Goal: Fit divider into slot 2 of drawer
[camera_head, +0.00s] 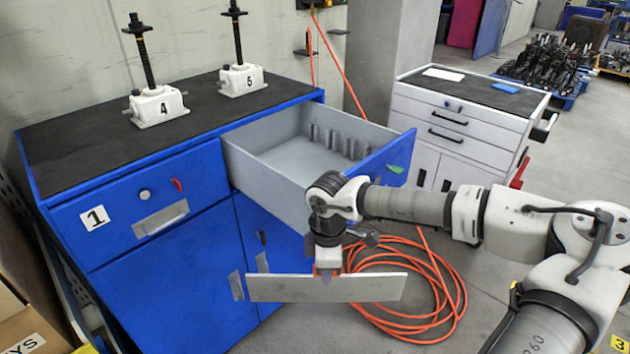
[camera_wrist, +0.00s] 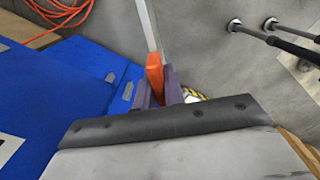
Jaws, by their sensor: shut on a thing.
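The divider (camera_head: 290,289) is a long, thin light-grey plate. My gripper (camera_head: 327,272) is shut on it near the middle of its upper edge. It hangs level and upright in front of the cabinet, outside the drawer and lower than it. In the wrist view the gripper's purple fingers (camera_wrist: 160,90) show with an orange piece between them; the divider (camera_wrist: 148,25) is a pale strip beyond. The open drawer (camera_head: 262,182) is grey inside with a blue front. Several upright ribs (camera_head: 335,142) line its far wall. No slot numbers can be read; my arm covers its near right corner.
The blue cabinet (camera_head: 60,160) has a black top carrying screw jacks 4 (camera_head: 157,105) and 5 (camera_head: 242,80). An orange hose (camera_head: 440,300) lies coiled on the floor behind the divider's right end. A white tool cabinet (camera_head: 455,125) stands at the right back.

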